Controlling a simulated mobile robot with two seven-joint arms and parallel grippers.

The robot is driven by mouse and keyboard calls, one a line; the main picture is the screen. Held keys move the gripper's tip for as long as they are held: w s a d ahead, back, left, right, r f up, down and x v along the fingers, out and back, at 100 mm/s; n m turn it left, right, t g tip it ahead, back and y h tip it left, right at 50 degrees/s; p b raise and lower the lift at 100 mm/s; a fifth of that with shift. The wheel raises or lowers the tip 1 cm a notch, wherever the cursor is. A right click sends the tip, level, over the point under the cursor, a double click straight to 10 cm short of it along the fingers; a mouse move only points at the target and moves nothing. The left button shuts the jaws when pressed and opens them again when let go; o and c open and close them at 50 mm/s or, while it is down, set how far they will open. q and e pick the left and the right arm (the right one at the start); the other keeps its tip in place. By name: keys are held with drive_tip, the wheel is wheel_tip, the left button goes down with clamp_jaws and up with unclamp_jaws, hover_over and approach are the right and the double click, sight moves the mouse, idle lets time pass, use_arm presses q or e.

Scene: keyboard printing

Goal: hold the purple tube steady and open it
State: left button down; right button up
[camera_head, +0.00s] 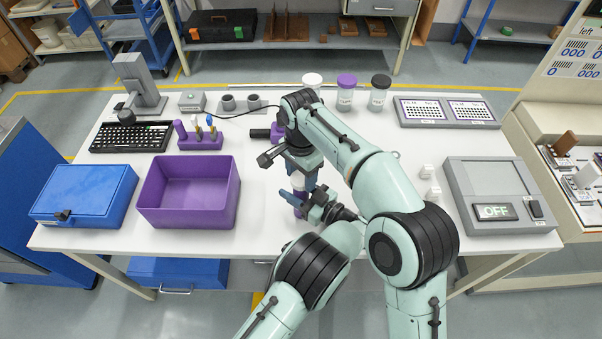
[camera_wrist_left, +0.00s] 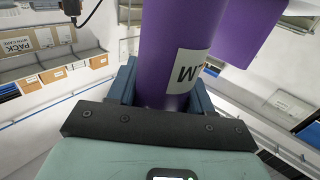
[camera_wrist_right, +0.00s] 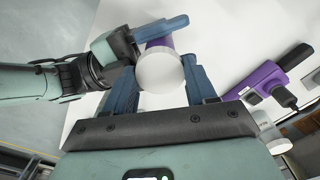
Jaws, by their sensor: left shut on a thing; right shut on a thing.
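The purple tube (camera_head: 299,198) stands upright near the middle front of the table, mostly hidden by my arms in the head view. My left gripper (camera_head: 299,201) is shut on its body from the side. In the left wrist view the tube's purple body (camera_wrist_left: 168,75) with a white label marked M sits between the jaws. My right gripper (camera_head: 300,178) points down over the tube and is shut on its top. In the right wrist view the round white cap (camera_wrist_right: 160,72) lies between the right fingers, with a bit of purple beyond it.
An open purple bin (camera_head: 188,226) and a blue box (camera_head: 80,193) stand at left. A purple rack (camera_head: 201,141) holds several small tools. A grey machine showing OFF (camera_head: 495,172) stands at right. Jars with white, purple (camera_head: 346,92) and black lids stand at the back.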

drive_tip(key=n, duration=0.9)
drive_tip(key=shift+n, duration=0.3)
drive_tip(key=n, duration=0.4)
drive_tip(key=shift+n, duration=0.4)
drive_tip(key=n, duration=0.4)
drive_tip(key=shift+r, duration=0.1)
drive_tip(key=n, duration=0.9)
drive_tip(key=shift+n, duration=0.4)
drive_tip(key=n, duration=0.8)
